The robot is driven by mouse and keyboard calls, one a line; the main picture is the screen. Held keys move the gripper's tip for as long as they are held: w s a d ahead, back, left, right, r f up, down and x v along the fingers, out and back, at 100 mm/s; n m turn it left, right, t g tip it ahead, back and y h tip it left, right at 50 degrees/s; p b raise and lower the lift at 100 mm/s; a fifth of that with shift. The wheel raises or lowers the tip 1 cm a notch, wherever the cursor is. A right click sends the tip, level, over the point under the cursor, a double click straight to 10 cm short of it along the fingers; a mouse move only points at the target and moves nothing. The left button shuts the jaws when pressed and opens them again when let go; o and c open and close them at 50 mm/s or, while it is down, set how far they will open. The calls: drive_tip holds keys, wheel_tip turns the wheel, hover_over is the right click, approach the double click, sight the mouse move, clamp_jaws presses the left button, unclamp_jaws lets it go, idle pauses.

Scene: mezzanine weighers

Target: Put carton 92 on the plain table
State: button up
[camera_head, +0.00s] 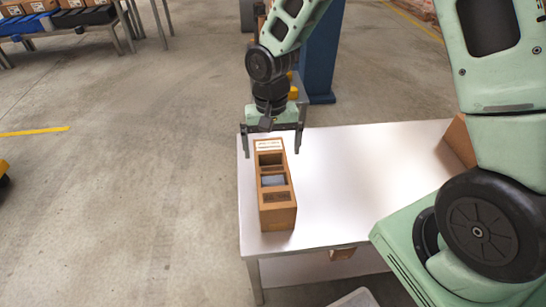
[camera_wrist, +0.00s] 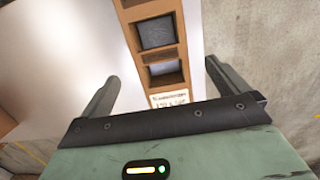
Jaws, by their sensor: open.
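A long brown carton (camera_head: 278,216) with open windows in its top and a pale label at its far end stands near the left edge of a white-topped table (camera_head: 350,185). Its number is too small to read. My gripper (camera_head: 271,148) is open, with its fingers spread on either side above the carton's far end. In the wrist view the carton (camera_wrist: 163,56) lies between the open fingers of my gripper (camera_wrist: 163,73), with its label close to the palm. The fingers look clear of the carton's sides. I cannot tell whether this is carton 92.
Another brown carton (camera_head: 459,141) stands at the table's right end, partly hidden by my arm. A blue post (camera_head: 321,50) rises behind the table. A bench at the back left holds a blue bin (camera_head: 22,27) and cartons. The table's middle is bare.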

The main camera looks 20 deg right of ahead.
drive_tip(key=s+a+r+n, duration=0.3)
drive_tip(key=s+r+n, duration=0.2)
drive_tip(key=s, duration=0.5)
drive_tip(key=s+a+r+n+t, duration=0.1)
drive_tip(key=s+a+r+n, duration=0.2)
drive_tip(key=s+r+n, duration=0.3)
drive_tip(key=s+r, duration=0.3)
drive_tip(key=s, duration=0.2)
drive_tip(key=shift+s+a, duration=0.2)
drive_tip(key=shift+a, duration=0.1)
wheel_tip(320, 180, up, 8)
drive_tip(key=p, duration=0.8)
